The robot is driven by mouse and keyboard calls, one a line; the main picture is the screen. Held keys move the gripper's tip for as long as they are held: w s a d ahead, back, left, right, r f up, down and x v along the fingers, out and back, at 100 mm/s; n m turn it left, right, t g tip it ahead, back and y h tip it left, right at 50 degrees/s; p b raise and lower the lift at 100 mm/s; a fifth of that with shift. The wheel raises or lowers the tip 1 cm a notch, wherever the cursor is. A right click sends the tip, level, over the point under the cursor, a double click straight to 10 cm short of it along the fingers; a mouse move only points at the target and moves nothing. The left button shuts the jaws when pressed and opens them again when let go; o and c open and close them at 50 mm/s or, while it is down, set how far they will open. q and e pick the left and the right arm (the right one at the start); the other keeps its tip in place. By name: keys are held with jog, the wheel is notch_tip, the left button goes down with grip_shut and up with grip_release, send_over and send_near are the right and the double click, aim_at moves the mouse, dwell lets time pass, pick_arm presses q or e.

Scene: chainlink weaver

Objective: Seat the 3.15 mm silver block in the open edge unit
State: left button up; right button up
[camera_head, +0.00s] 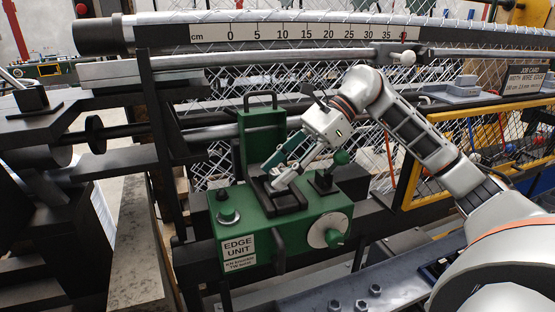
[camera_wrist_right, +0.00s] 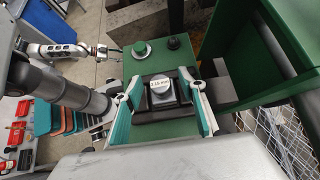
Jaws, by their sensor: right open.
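The green edge unit (camera_head: 258,222) stands at the middle of the head view, with a black-framed seat in its top. The silver block (camera_wrist_right: 160,87), labelled 3.15 mm, sits inside the black frame (camera_wrist_right: 180,100) in the right wrist view; how deep it sits cannot be told. My right gripper (camera_head: 281,173) reaches down over the seat from the right. In the wrist view its teal-padded fingers (camera_wrist_right: 166,88) are open, one on each side of the block, with gaps showing. My left gripper (camera_wrist_right: 105,51) shows small at the wrist view's upper left; its fingers are unclear.
A green upright plate with a handle (camera_head: 262,135) rises behind the seat. A green-knobbed lever (camera_head: 323,180) and a white dial (camera_head: 327,230) are close by on the right. A ruler bar (camera_head: 300,32) and wire mesh run behind. Red bins (camera_wrist_right: 17,135) stand at the wrist view's left.

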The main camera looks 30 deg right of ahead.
notch_tip(320, 180, up, 10)
dwell(0.6)
jog(key=shift+s, duration=0.15)
dwell(0.5)
